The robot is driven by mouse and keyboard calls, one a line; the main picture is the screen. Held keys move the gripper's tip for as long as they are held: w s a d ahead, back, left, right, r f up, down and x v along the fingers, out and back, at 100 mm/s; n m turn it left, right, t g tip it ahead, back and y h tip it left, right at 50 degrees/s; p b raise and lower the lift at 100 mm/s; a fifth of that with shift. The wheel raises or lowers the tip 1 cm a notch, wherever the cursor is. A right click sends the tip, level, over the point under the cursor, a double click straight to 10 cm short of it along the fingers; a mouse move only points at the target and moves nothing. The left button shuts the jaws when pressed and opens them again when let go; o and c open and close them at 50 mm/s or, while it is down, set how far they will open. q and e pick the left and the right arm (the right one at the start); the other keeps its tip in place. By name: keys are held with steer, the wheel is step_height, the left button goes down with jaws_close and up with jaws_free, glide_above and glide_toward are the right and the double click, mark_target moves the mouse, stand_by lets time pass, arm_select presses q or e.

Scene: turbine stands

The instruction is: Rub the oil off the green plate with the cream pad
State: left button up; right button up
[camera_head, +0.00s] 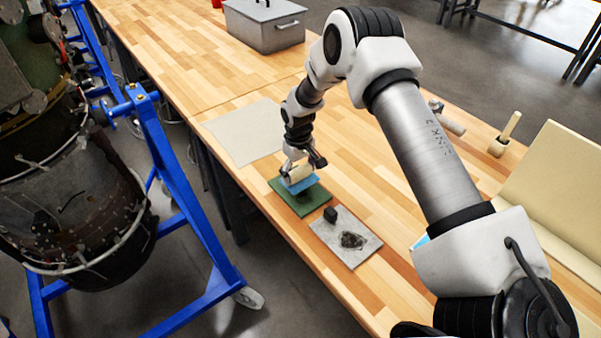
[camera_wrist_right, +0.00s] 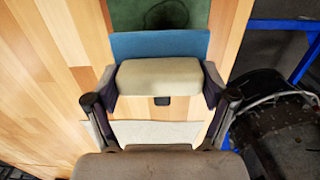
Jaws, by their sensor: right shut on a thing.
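The green plate (camera_head: 302,203) lies on the wooden table; its edge part also shows at the top of the wrist view (camera_wrist_right: 195,18), with a dark oil smear (camera_wrist_right: 165,14) on it. My right gripper (camera_head: 297,172) is shut on the cream pad (camera_wrist_right: 158,77), which sits between both fingers. A flat blue layer (camera_wrist_right: 160,44) lies under the pad, over the plate's far-left part in the head view; I cannot tell whether it is part of the pad. Whether it touches the plate is unclear. My left gripper is not in view.
A pale cloth (camera_head: 240,135) lies behind. A grey metal box (camera_head: 264,28) stands at the back. A blue-framed turbine stand (camera_head: 185,190) is left of the table.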

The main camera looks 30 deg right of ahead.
steer(key=shift+s+r+p, duration=0.2)
steer(key=shift+r+p, duration=0.3)
steer(key=shift+r, duration=0.65)
steer(key=shift+w+r+p, duration=0.3)
steer(key=shift+r+p, duration=0.4)
steer(key=shift+r, duration=0.35)
steer(key=shift+s+r, duration=0.1)
steer(key=shift+s, duration=0.1)
steer(key=shift+w, duration=0.1)
